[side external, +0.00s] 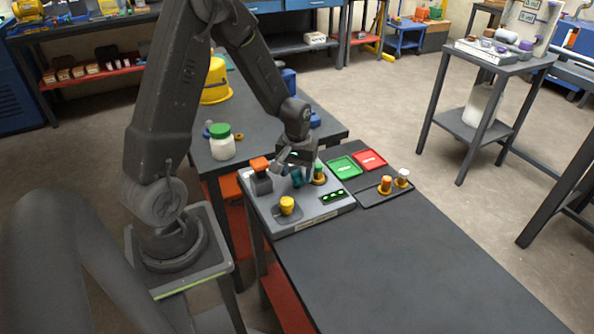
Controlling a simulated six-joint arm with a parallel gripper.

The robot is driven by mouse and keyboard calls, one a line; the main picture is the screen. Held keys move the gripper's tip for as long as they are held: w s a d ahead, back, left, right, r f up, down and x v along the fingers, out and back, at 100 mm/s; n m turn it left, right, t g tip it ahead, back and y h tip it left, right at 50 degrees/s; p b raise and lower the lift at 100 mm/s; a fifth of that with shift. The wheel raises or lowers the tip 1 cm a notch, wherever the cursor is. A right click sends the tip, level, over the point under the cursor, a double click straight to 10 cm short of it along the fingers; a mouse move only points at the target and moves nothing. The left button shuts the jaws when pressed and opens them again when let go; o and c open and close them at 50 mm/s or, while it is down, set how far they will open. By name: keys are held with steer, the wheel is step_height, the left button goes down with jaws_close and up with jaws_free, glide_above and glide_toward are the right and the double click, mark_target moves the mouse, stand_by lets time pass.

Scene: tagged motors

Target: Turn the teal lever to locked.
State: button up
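The teal lever (297,178) stands on a grey panel (318,213) on the workbench. Only a small part of it shows, just under my gripper. My gripper (295,164) points down over the panel, right at the lever's top. The fingers are small, dark and partly overlapping the lever, so I cannot tell whether they touch it or how far apart they are. The lever's angle and any locked mark are not readable.
The panel also bears an orange-topped block (260,166), a yellow knob (287,205), a green-and-orange cylinder (319,174) and green lights (333,196). Green (345,167) and red (370,160) trays lie behind right, near two pegs (386,185). The front bench is clear.

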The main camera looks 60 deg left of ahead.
mark_target(297, 173)
steer(key=shift+r, duration=0.1)
step_height(297, 173, up, 14)
steer(key=shift+f, duration=0.2)
stand_by(0.4)
steer(key=s+d+r+m+t, duration=0.2)
steer(key=s+d+r+m, duration=0.2)
steer(key=d, duration=0.4)
steer(key=s+d+r+m+t, duration=0.3)
steer(key=s+d+r+m, duration=0.2)
steer(key=s+d, duration=0.3)
steer(key=shift+s+d+r+t, duration=0.3)
steer(key=shift+s+d+r, duration=0.1)
steer(key=shift+d+r, duration=0.05)
stand_by(0.8)
